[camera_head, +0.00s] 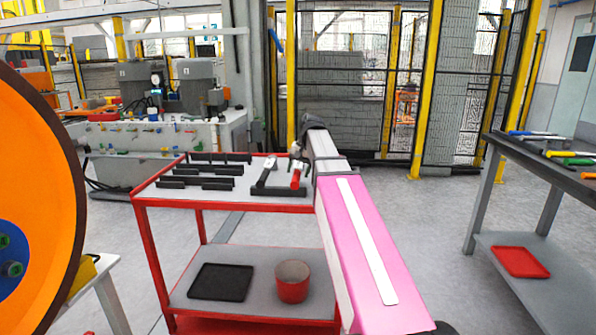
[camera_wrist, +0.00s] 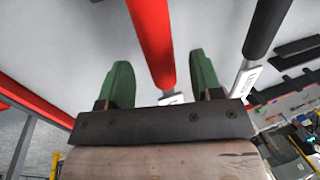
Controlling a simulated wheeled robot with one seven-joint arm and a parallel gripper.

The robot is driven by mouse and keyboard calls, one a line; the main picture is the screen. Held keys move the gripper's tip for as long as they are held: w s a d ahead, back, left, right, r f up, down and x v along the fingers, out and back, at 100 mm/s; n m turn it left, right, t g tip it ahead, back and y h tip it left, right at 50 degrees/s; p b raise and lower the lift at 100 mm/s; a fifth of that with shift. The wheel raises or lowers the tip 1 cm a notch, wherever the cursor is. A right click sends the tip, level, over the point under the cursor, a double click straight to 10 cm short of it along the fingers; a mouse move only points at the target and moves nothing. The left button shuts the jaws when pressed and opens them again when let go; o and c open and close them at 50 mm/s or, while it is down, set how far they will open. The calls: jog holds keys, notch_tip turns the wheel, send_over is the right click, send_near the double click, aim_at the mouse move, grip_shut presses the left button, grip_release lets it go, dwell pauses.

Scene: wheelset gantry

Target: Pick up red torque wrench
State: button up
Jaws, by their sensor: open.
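The red torque wrench (camera_head: 296,177) lies on the top shelf of the red cart, near its right end. In the wrist view its red handle (camera_wrist: 151,35) runs between the two green fingers of my gripper (camera_wrist: 160,65). The fingers stand apart, with a visible gap on each side of the handle. In the head view my gripper (camera_head: 299,153) is at the wrench's far end, partly hidden by my arm. A wrench with a black handle (camera_head: 267,176) lies to the left of the red one, and it also shows in the wrist view (camera_wrist: 269,25).
The red cart (camera_head: 238,206) holds several black holders (camera_head: 202,183) on top, and a black tray (camera_head: 221,282) and red bin (camera_head: 292,281) below. A large orange wheel (camera_head: 45,180) stands at left. A workbench (camera_head: 540,160) with tools is at right.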

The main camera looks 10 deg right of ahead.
jog(key=shift+x, duration=1.45)
jog(key=c, duration=1.1)
jog(key=shift+r, duration=0.1)
